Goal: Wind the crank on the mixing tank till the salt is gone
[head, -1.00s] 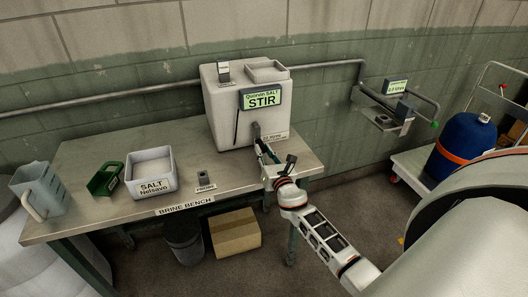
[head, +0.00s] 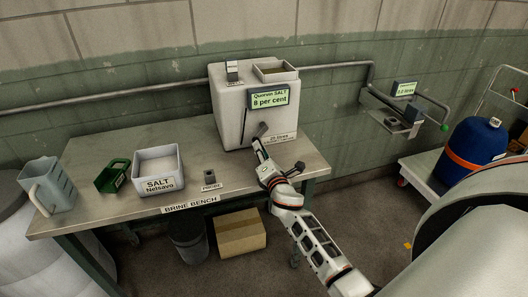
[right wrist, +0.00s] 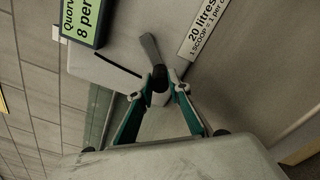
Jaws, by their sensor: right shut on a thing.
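The white mixing tank (head: 232,112) stands at the back right of the bench. Its display (head: 268,97) reads "Quorvin SALT 8 per cent". The grey crank (head: 262,129) is on the tank's front face; its arm also shows in the right wrist view (right wrist: 152,54). My right gripper (head: 258,146) is at the tank's front. In the right wrist view its fingers (right wrist: 160,82) are closed around the dark crank knob. The inside of the tank is mostly hidden, so I cannot see any salt. My left gripper is not in view.
On the bench (head: 110,198) are a salt tub (head: 157,188), a green scoop (head: 112,176), a grey jug (head: 47,184) and a small grey probe holder (head: 210,177). A cardboard box (head: 240,233) and a bin (head: 188,240) are underneath. A blue cylinder (head: 474,143) stands on a trolley at right.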

